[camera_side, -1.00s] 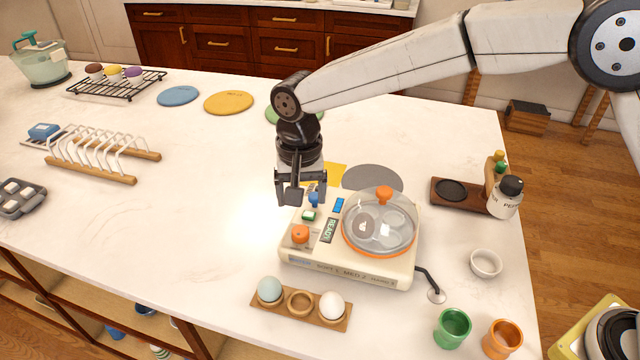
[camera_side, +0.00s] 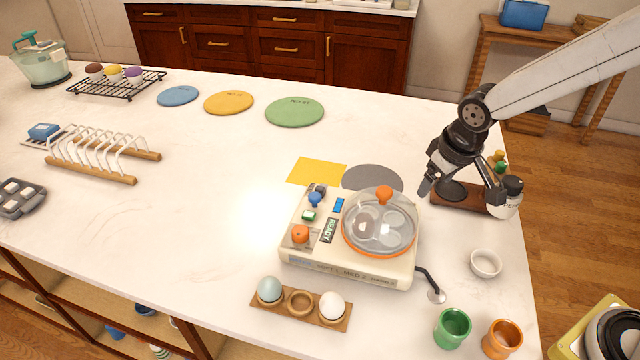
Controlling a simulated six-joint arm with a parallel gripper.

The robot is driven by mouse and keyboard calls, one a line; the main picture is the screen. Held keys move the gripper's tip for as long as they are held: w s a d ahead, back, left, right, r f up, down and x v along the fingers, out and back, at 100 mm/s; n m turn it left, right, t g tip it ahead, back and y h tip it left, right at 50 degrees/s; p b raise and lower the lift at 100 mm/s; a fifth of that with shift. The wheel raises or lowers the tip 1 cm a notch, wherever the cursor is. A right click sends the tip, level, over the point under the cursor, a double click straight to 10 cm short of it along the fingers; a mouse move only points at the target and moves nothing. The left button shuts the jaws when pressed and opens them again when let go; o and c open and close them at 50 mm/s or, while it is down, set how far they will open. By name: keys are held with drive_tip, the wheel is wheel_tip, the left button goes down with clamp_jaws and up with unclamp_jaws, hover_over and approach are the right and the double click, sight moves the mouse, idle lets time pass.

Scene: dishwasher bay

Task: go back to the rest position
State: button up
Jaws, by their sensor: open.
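My gripper (camera_side: 462,192) is in the side view at the right of the counter. It is open and empty, with its fingers spread above or in front of the dark wooden tray (camera_side: 452,204). The egg cooker (camera_side: 345,264) stands to the left of it, apart from the gripper. Its clear lid (camera_side: 372,240) with an orange knob is on, and pale round shapes show beneath it. Its small display reads READY.
A white bowl (camera_side: 486,263), a green cup (camera_side: 453,328) and an orange cup (camera_side: 502,338) are nearer the front. An egg holder (camera_side: 300,303) carries two eggs.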

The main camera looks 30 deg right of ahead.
drive_tip(key=s+d+f+m, duration=0.1)
drive_tip(key=s+d+f, duration=0.2)
drive_tip(key=s, duration=0.6)
drive_tip(key=shift+s+d+f+g, duration=0.2)
drive_tip(key=shift+s+d+g, duration=0.1)
drive_tip(key=shift+s, duration=0.1)
